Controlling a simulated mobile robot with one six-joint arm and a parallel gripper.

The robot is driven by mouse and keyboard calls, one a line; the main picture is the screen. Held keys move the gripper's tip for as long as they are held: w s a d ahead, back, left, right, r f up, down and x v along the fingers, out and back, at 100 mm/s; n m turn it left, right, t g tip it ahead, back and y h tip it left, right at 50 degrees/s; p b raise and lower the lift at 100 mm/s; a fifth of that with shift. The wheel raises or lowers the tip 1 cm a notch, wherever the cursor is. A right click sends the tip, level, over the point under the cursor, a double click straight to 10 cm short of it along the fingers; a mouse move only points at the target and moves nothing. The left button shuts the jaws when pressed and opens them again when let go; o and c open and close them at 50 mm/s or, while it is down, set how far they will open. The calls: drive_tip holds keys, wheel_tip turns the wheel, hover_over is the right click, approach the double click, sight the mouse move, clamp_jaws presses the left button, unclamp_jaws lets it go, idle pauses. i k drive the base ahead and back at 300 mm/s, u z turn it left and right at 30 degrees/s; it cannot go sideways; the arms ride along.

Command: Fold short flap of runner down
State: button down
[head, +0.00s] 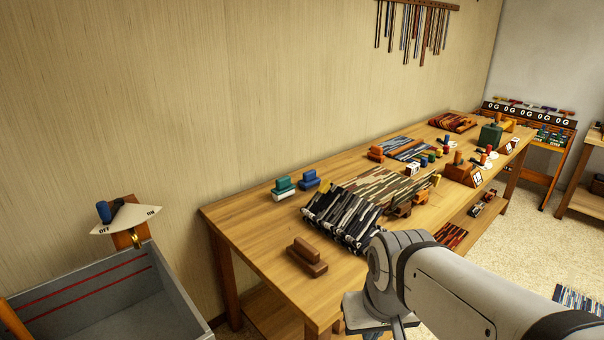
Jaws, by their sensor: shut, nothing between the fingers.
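A striped woven runner (392,183) lies on the wooden workbench (255,232), in olive, brown and cream. At its near left end is a dark section (342,217) with black, white and grey stripes, which looks raised or sloping toward the bench's near end. I cannot tell how this section joins the runner. My grey arm comes in from the lower right, in front of the bench. Its jointed part is just right of the dark section and hides part of the bench edge. My gripper's fingertips do not show.
A brown block (307,258) sits near the bench's front left corner. Teal (284,187) and blue (310,180) blocks stand behind the runner. Small wooden pieces (401,208) are at its front edge. A grey bin (110,300) is at lower left, below an ON/OFF lever (104,212).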

sight(349, 216)
drive_tip(key=k, duration=1.05)
drive_tip(key=z, duration=0.2)
drive_tip(key=i, duration=1.85)
drive_tip(key=u, duration=0.65)
